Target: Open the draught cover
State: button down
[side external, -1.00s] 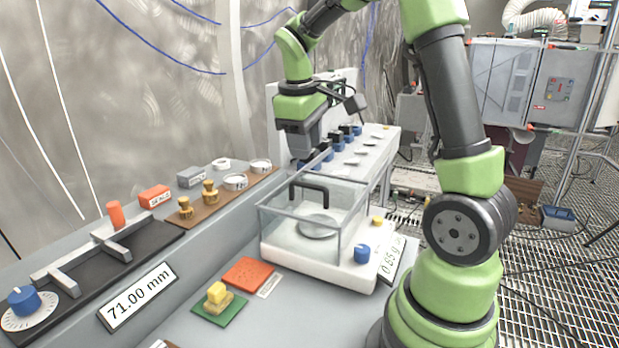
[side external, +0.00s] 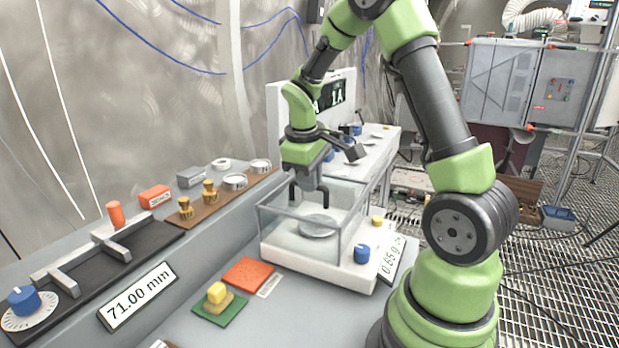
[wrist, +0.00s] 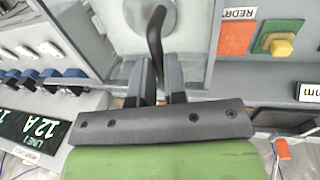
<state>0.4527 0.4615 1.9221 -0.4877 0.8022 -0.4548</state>
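The draught cover (side external: 345,232) is a clear box with a black handle (side external: 323,197) on top, standing on the white balance (side external: 315,268). A round metal pan (side external: 318,226) shows inside it. My gripper (side external: 308,185) is right at the handle, pointing down, and hides its middle. In the wrist view the black handle (wrist: 155,35) runs between the two fingers of my gripper (wrist: 159,72). The fingers are apart, with a gap visible beside the handle; no firm hold shows. The cover sits down on the balance.
An orange pad (side external: 248,273) and a green pad with a yellow block (side external: 217,293) lie in front. Brass weights (side external: 186,208) stand on the left shelf. A display panel (side external: 333,95) is behind.

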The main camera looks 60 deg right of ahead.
jog(key=d, duration=1.7)
jog(key=shift+d, duration=0.25)
jog(key=c, duration=1.2)
grip_release()
jog(key=shift+o, duration=0.2)
notch_tip(320, 180, up, 10)
jog(key=a, duration=0.2)
jog(key=shift+f, duration=0.1)
